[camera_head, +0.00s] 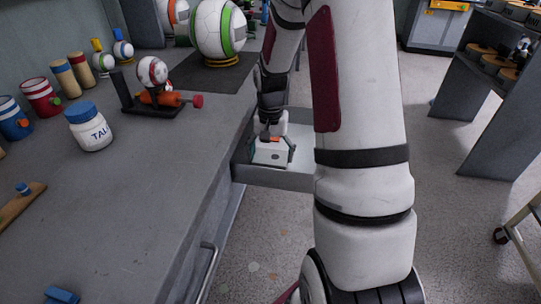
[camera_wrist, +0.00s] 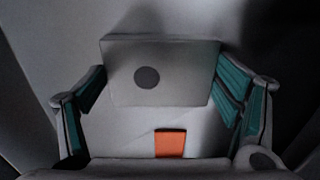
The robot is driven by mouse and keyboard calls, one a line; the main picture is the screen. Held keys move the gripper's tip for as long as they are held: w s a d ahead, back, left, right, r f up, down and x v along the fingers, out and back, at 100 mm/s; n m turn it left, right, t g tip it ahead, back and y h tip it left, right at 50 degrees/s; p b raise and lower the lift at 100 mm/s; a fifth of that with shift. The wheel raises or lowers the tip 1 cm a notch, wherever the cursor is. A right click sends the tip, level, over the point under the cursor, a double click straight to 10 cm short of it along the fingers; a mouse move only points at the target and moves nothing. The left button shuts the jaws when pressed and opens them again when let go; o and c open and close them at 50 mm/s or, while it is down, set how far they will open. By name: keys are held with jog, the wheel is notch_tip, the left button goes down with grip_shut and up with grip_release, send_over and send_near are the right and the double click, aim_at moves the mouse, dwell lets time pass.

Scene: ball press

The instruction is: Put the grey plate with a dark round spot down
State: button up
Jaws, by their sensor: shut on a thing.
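The grey plate (camera_wrist: 185,85) shows between my fingers in the wrist view, its dark round spot (camera_wrist: 147,78) left of its middle. My gripper (camera_wrist: 163,92) is shut on it, with teal-padded fingers at its left and right sides. In the head view my gripper (camera_head: 271,150) points down with the pale plate (camera_head: 266,158) in it, over the open grey drawer (camera_head: 300,179) at the bench's right side. I cannot tell whether the plate touches the drawer floor. An orange patch (camera_wrist: 170,143) shows nearer the wrist camera.
The drawer's walls surround the gripper closely. The grey bench (camera_head: 150,200) on the left carries a ball press (camera_head: 155,92), a talc jar (camera_head: 89,127), coloured tins (camera_head: 41,96) and a large ball (camera_head: 215,28). My arm hides part of the drawer's right side.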

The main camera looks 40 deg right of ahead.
jog(key=shift+f, duration=0.1)
jog(key=o, duration=1.2)
